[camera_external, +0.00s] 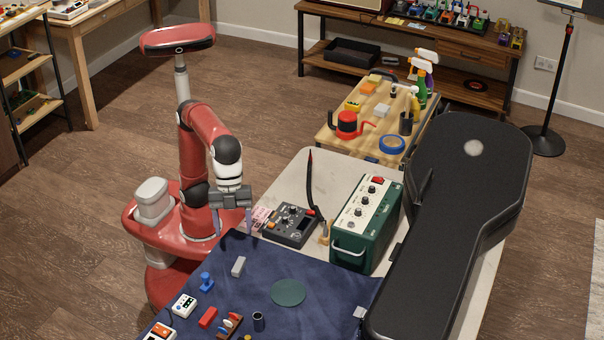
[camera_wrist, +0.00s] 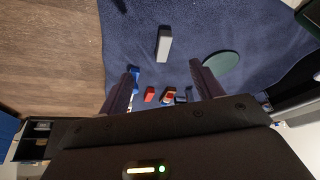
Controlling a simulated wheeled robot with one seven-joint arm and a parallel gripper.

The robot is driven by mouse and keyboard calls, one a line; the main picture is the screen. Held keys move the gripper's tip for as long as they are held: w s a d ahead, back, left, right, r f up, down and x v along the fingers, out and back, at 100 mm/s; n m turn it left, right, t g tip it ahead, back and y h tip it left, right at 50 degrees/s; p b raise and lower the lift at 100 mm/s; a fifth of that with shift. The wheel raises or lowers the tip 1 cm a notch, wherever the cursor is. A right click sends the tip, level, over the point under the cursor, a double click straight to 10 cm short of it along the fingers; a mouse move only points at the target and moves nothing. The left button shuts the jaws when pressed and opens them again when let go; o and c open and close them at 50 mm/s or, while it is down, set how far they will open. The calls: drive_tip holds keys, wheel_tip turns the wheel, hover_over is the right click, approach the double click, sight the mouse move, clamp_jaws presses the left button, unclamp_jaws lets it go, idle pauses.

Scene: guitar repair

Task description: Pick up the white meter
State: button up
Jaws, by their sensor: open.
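A small white box with dark and blue marks on its face (camera_external: 183,305), which looks like the white meter, lies on the dark blue cloth (camera_external: 335,290) near its left edge. A second white box with orange marks (camera_external: 160,332) lies in front of it, cut by the picture's bottom edge. I cannot make out either box in the wrist view. My gripper (camera_external: 233,228) is open and empty, pointing down above the cloth's back left edge, apart from both boxes. Its two fingers (camera_wrist: 165,88) show spread in the wrist view.
A pale grey block (camera_external: 238,266) lies nearest my gripper; it also shows in the wrist view (camera_wrist: 164,43). A blue item (camera_external: 206,281), a red block (camera_external: 208,317) and a round green pad (camera_external: 288,292) share the cloth. A dark device (camera_external: 290,225) and green amplifier-like box (camera_external: 366,222) stand behind.

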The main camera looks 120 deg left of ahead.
sight(186, 301)
drive_tip(key=d+m, duration=0.1)
drive_tip(key=d, duration=0.3)
drive_tip(key=d+m+g, duration=0.1)
drive_tip(key=d+m, duration=0.1)
drive_tip(key=d, duration=0.3)
drive_tip(key=s+d+m, duration=0.1)
drive_tip(key=d, duration=0.4)
drive_tip(key=shift+d+f+m+g+h+p, duration=0.2)
drive_tip(key=shift+f+m+g+h+p, duration=0.15)
drive_tip(key=shift+m+g+h, duration=0.05)
drive_tip(key=shift+m+g, duration=0.3)
drive_tip(key=shift+m, duration=0.4)
drive_tip(key=d+f, duration=0.2)
drive_tip(key=d, duration=0.1)
drive_tip(key=s+d+f, duration=0.1)
drive_tip(key=shift+d+b, duration=0.3)
drive_tip(key=shift+d, duration=0.05)
drive_tip(key=shift+b+x, duration=0.7)
drive_tip(key=shift+x, duration=2.05)
drive_tip(key=shift+s+d+r, duration=0.1)
drive_tip(key=c, duration=1.1)
